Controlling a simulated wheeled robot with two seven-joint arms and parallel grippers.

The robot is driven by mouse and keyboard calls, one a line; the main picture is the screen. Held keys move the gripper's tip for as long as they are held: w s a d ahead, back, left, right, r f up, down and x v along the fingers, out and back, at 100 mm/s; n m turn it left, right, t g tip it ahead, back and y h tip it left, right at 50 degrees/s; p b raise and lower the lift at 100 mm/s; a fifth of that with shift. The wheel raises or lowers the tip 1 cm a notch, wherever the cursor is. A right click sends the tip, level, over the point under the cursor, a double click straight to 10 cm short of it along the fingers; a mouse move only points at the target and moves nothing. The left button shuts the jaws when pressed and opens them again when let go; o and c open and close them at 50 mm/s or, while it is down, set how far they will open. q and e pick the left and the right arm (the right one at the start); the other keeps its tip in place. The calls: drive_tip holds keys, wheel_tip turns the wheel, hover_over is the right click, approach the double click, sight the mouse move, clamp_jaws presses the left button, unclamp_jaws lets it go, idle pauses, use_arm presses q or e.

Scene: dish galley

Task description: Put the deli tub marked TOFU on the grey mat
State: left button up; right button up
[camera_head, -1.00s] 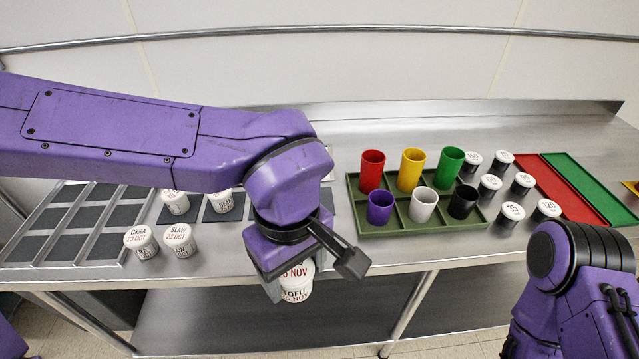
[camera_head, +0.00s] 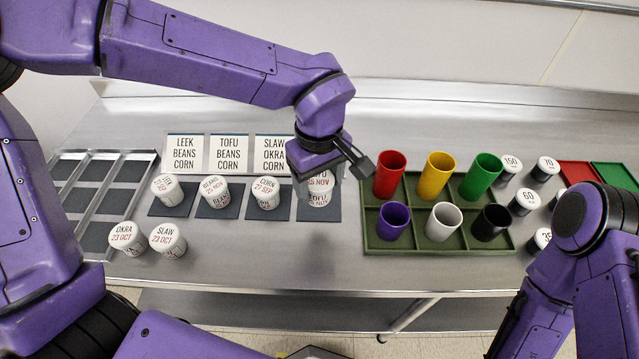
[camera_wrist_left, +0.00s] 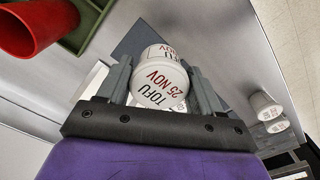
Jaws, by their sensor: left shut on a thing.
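The white deli tub marked TOFU, 25 NOV (camera_head: 318,199) is upright at the right end of the row of tubs. My left gripper (camera_head: 322,178) is shut on it, with a finger on either side. In the left wrist view the TOFU tub (camera_wrist_left: 158,84) sits between the two fingers. The grey mat (camera_head: 327,214) at the row's right end lies directly under or just behind the tub. It also shows in the left wrist view (camera_wrist_left: 130,43). I cannot tell whether the tub touches it. My right gripper is out of view.
LEEK (camera_head: 168,190), BEANS (camera_head: 214,191) and CORN (camera_head: 266,192) tubs stand on mats to the left. OKRA (camera_head: 127,238) and SLAW (camera_head: 167,239) tubs stand in front. A green tray (camera_head: 440,244) with coloured cups is close on the right. Label cards (camera_head: 229,153) stand behind.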

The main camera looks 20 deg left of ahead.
sight(320, 180)
use_arm(q)
drive_tip(key=w+f, duration=0.2)
drive_tip(key=w+a+f, duration=0.1)
drive_tip(key=w+f, duration=0.1)
drive_tip(key=f, duration=0.1)
drive_tip(key=shift+w+a+f+p, duration=0.1)
drive_tip(key=shift+w+f+p, duration=0.2)
drive_tip(key=shift+w+p, duration=0.1)
drive_tip(key=f, duration=0.2)
drive_tip(key=shift+s+f, duration=0.2)
drive_tip(key=shift+f, duration=0.15)
drive_tip(key=shift+w+f, duration=0.25)
drive_tip(key=shift+s, duration=0.1)
drive_tip(key=shift+f, duration=0.15)
drive_tip(key=o, duration=1.1)
wheel_tip(320, 180, up, 12)
drive_tip(key=shift+r, duration=0.2)
